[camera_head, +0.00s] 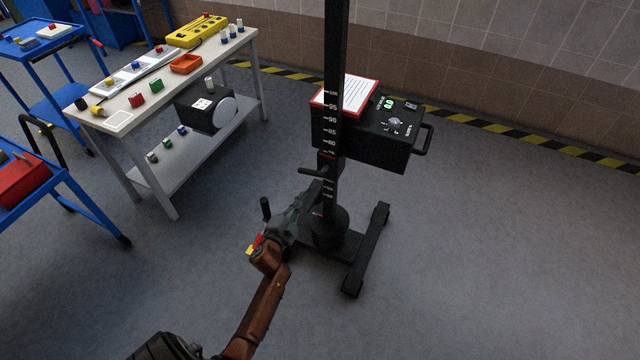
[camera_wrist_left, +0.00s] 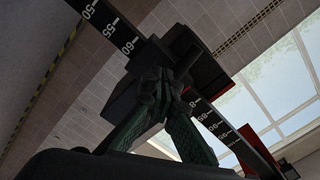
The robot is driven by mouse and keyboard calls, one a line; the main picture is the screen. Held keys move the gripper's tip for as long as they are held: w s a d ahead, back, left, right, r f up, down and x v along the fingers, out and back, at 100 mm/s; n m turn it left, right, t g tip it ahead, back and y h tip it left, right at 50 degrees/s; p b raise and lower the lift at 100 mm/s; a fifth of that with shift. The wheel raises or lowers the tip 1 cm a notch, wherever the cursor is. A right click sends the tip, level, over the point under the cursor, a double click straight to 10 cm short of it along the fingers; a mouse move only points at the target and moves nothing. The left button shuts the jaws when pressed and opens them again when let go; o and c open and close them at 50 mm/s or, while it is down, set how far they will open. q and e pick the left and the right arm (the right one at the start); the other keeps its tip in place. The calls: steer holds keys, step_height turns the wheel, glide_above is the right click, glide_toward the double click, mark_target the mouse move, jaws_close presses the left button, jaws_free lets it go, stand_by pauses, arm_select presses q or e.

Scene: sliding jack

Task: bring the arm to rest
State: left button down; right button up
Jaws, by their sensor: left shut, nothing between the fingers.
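My left arm comes in from the bottom of the head view. Its left gripper (camera_head: 301,205) is near the lower part of the black column (camera_head: 337,60) of the sliding jack, which carries a white number scale. In the left wrist view the left gripper (camera_wrist_left: 165,82) has its fingertips together with nothing between them. The scaled column (camera_wrist_left: 110,27) runs behind the fingers there; I cannot tell whether they touch it. A black box (camera_head: 375,135) with a green display, knobs and a side handle is on the column. My right gripper is not in view.
The jack's black foot (camera_head: 360,255) stands on the grey floor. A white table (camera_head: 190,75) with small coloured parts and a yellow device is at the upper left. Blue carts (camera_head: 75,200) stand at the left edge. The floor at the right is clear.

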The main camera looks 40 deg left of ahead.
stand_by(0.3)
